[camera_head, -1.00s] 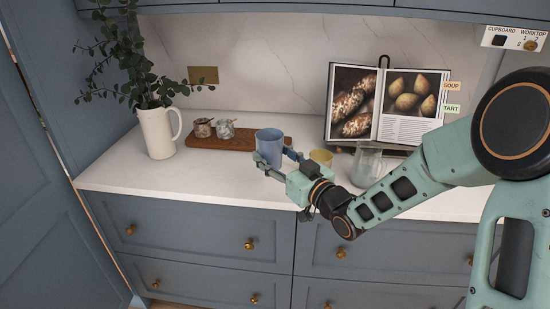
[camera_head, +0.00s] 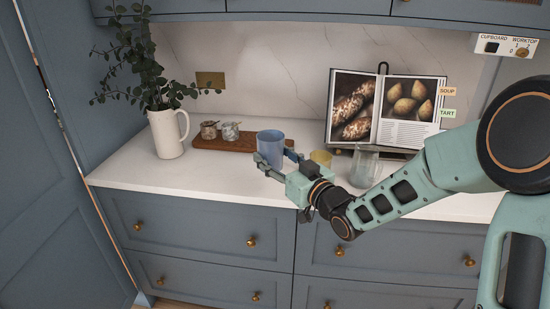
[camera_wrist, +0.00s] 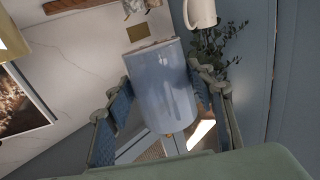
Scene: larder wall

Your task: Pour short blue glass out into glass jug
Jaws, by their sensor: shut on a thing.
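The short blue glass (camera_head: 270,146) is upright between the fingers of my gripper (camera_head: 276,164), which is shut on it above the worktop. In the wrist view the blue glass (camera_wrist: 161,88) fills the space between the two finger pads of my gripper (camera_wrist: 163,112). What is inside the glass cannot be seen. The glass jug (camera_head: 364,167) stands on the worktop to the right of my gripper, partly hidden behind my arm. A gap lies between the blue glass and the jug.
A yellow cup (camera_head: 321,158) stands between the blue glass and the jug. A wooden board (camera_head: 232,145) with two small jars is behind on the left. A white pitcher (camera_head: 166,137) holds leafy stems. An open cookbook (camera_head: 385,108) stands at the back. The left front worktop is clear.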

